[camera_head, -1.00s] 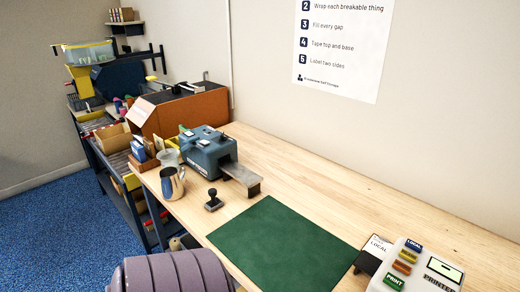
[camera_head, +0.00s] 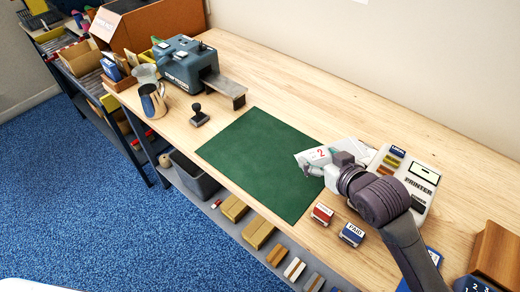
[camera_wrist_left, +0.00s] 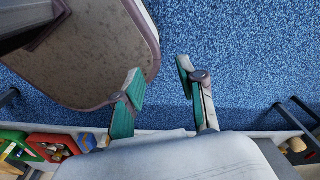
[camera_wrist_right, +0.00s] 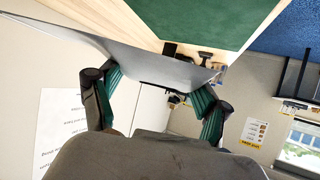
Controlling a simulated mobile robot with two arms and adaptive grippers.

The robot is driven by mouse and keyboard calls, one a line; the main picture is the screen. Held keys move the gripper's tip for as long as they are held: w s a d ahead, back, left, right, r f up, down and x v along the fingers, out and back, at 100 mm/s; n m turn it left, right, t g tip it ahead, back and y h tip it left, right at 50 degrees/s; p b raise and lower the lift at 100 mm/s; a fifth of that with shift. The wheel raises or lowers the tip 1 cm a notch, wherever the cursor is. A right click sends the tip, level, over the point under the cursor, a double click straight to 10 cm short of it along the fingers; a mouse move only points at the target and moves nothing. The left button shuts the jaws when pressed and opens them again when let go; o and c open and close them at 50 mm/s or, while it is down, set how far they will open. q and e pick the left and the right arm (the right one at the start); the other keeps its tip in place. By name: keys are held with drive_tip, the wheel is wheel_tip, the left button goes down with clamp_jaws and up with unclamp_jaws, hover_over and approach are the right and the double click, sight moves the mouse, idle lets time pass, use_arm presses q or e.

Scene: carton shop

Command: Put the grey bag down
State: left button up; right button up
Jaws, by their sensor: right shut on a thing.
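My right gripper (camera_head: 322,168) reaches in from the lower right, over the right part of the green mat (camera_head: 255,150). In the right wrist view the bag (camera_wrist_right: 150,62) is a thin grey sheet across the fingers (camera_wrist_right: 158,98). I cannot tell whether the bag touches the mat. My left gripper (camera_wrist_left: 162,82) is open and empty above the blue floor, and is out of the head view.
Red (camera_head: 322,213) and blue (camera_head: 352,234) stamp blocks lie by the front edge. A black hand stamp (camera_head: 199,115), metal jug (camera_head: 152,101) and tape machine (camera_head: 188,65) stand to the left. Most of the mat is clear.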

drive_tip(key=shift+n+g+y, duration=0.4)
drive_tip(key=shift+n+y, duration=0.2)
drive_tip(key=f, duration=0.1)
drive_tip(key=w+a+f, duration=0.1)
drive_tip(key=a+f, duration=0.1)
drive_tip(key=shift+w+p, duration=0.3)
drive_tip(key=p, duration=0.2)
approach(261, 167)
drive_tip(key=w, duration=0.1)
drive_tip(key=w+a+r, duration=0.1)
drive_tip(key=w+r, duration=0.1)
drive_tip(key=shift+w+a+r, duration=0.15)
drive_tip(key=shift+a, duration=0.2)
drive_tip(key=shift+w+a, duration=0.1)
drive_tip(key=shift+a, duration=0.1)
drive_tip(key=shift+a+f, duration=0.1)
drive_tip(key=shift+f, duration=0.3)
wheel_tip(261, 167, down, 4)
drive_tip(key=shift+r+p, duration=0.15)
drive_tip(key=shift+p, duration=0.25)
